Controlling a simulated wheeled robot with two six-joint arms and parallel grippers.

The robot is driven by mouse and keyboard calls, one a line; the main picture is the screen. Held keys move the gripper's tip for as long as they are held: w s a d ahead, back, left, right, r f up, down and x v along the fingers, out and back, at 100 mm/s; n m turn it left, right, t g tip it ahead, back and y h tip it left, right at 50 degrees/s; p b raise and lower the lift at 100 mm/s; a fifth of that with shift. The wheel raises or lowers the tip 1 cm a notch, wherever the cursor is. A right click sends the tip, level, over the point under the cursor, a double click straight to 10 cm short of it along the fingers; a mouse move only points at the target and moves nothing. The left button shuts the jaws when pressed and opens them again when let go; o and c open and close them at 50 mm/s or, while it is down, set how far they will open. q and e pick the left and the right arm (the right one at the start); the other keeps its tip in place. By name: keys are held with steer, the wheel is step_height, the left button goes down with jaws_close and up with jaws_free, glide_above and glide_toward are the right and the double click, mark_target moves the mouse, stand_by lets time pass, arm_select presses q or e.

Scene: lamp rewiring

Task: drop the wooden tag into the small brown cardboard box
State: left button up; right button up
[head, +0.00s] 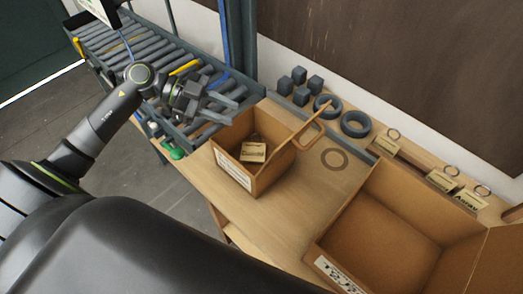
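The small brown cardboard box (274,172) stands open on the wooden table, with a white label on its front. A wooden tag (253,153) with a ring and dark lettering lies inside it. My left gripper (236,105) is beside the box's back left corner, in front of the roller rack. Its fingers are apart and nothing shows between them. Other wooden tags with rings lie along the ledge at right: one (386,146), another (441,181) and a third (470,199). My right gripper is not in view.
A larger open cardboard box (398,246) with a label fills the right front. Dark rings (355,124) and several grey blocks (300,96) stand at the back. A roller rack (140,60) is at left.

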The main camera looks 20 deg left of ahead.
arm_select(q)
steer(key=b+v, duration=0.2)
steer(key=v, duration=1)
steer(key=shift+a, duration=0.15)
steer(key=shift+r, duration=0.15)
